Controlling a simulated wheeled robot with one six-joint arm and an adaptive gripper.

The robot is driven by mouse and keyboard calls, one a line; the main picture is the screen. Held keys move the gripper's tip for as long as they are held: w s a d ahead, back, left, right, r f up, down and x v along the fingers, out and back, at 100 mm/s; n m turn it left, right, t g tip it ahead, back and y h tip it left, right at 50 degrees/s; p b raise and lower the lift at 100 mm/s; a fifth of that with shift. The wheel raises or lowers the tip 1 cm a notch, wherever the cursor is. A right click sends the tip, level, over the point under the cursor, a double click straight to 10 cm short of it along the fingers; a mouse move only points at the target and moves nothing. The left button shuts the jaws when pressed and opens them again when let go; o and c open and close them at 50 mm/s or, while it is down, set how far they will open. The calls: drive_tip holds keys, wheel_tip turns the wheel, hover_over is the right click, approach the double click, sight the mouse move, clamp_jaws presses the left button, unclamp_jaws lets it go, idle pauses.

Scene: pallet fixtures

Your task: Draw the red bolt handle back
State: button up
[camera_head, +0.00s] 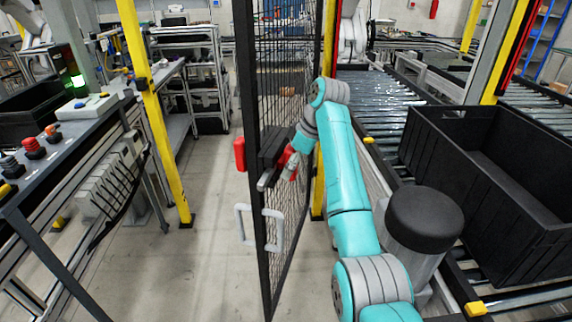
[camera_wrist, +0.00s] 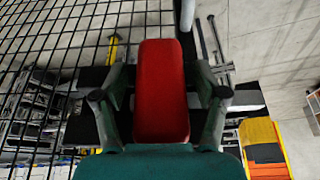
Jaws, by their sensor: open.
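The red bolt handle (camera_wrist: 162,92) stands upright in the middle of the wrist view. My gripper (camera_wrist: 160,97) is open, with one dark finger on each side of the handle and small gaps showing between. In the head view the red handle (camera_head: 284,157) is partly hidden by my wrist and gripper. It sits beside the dark bolt housing (camera_head: 271,147) on the mesh gate (camera_head: 250,60). A silver bar end (camera_head: 265,181) shows below the housing. Whether the fingers touch the handle cannot be told.
A pale pull handle (camera_head: 243,224) is on the gate below the bolt. A separate red block (camera_head: 239,154) is at the gate's left edge. A black crate (camera_head: 480,165) rests on rollers at right.

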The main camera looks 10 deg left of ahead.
drive_tip(key=shift+c, duration=0.3)
clamp_jaws()
drive_tip(key=w, duration=0.4)
drive_tip(key=shift+w+d+r, duration=0.1)
drive_tip(key=shift+w+d, duration=0.1)
drive_tip(key=shift+w, duration=0.2)
drive_tip(key=shift+o, duration=0.3)
unclamp_jaws()
drive_tip(key=shift+w+d, duration=0.1)
drive_tip(key=shift+w, duration=0.05)
